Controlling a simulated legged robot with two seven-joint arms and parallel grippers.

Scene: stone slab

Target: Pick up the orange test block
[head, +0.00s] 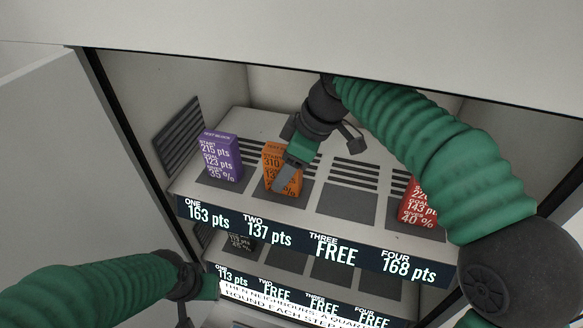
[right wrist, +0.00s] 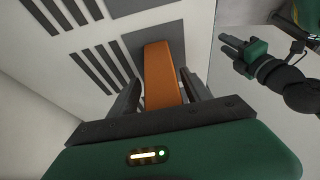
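The orange test block (head: 270,158) stands upright in bay TWO of the upper shelf (head: 270,210), with printed text on its front. My right gripper (head: 289,177) is at the block and covers part of its front in the head view. In the right wrist view the orange block (right wrist: 160,75) lies between the two dark fingers of my right gripper (right wrist: 158,98). Gaps seem to show beside the block, so the fingers look open around it. My left gripper (head: 190,310) is low at the left, partly cut off by the frame edge, and its fingers are unclear.
A purple block (head: 219,157) stands in bay ONE, close left of the orange block. A red block (head: 415,205) stands in bay FOUR, partly behind my right arm. Bay THREE (head: 345,207) is empty. A lower shelf holds a dark block (head: 240,241). Cabinet walls enclose the shelves.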

